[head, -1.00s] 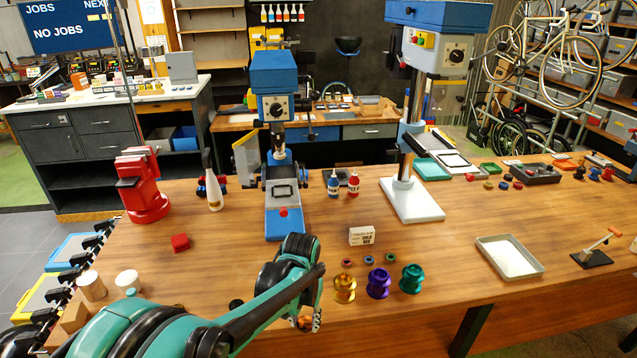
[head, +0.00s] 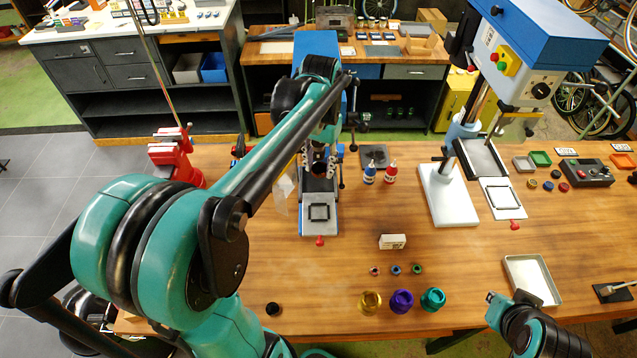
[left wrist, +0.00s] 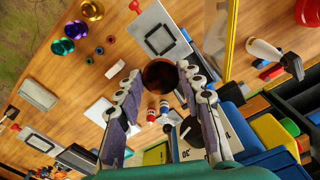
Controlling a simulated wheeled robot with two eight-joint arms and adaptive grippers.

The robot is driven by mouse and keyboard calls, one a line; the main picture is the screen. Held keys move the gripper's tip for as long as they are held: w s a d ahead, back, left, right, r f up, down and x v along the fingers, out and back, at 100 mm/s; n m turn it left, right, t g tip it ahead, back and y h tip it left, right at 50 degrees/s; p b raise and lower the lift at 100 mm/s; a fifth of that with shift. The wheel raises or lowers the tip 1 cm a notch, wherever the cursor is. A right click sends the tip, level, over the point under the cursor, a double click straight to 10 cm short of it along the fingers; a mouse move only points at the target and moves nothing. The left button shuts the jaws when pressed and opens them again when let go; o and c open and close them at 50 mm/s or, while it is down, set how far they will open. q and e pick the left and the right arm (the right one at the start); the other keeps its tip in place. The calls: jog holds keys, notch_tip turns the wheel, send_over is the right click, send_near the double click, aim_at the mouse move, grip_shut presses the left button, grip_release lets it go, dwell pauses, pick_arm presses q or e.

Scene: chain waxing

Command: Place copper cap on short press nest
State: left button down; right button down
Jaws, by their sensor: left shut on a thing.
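My left gripper (head: 319,165) is in front of the short press (head: 306,45), whose blue body is mostly hidden by my left arm. In the left wrist view my gripper is shut on the dark brown copper cap (left wrist: 160,74), held between the fingertips. The grey press plate with a black square frame, the nest (head: 319,212), lies just nearer than the gripper; it also shows beyond the cap in the left wrist view (left wrist: 160,39). The cap appears apart from the nest. Part of my right arm shows at bottom right; its gripper cannot be made out.
The tall press (head: 447,194) stands to the right. Blue (head: 370,173) and red (head: 390,174) bottles are close beside the gripper. A red vise (head: 174,155) is at left. Gold, purple and teal hubs (head: 402,301) sit at the front; the middle of the table is mostly clear.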

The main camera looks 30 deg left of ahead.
pick_arm(q)
jog(key=shift+a+r, duration=0.15)
jog(key=shift+r, duration=0.1)
notch_tip(320, 180, down, 13)
notch_tip(320, 180, down, 4)
jog(key=shift+s+r, duration=0.1)
jog(key=shift+s, duration=0.05)
jog(key=shift+f, duration=0.45)
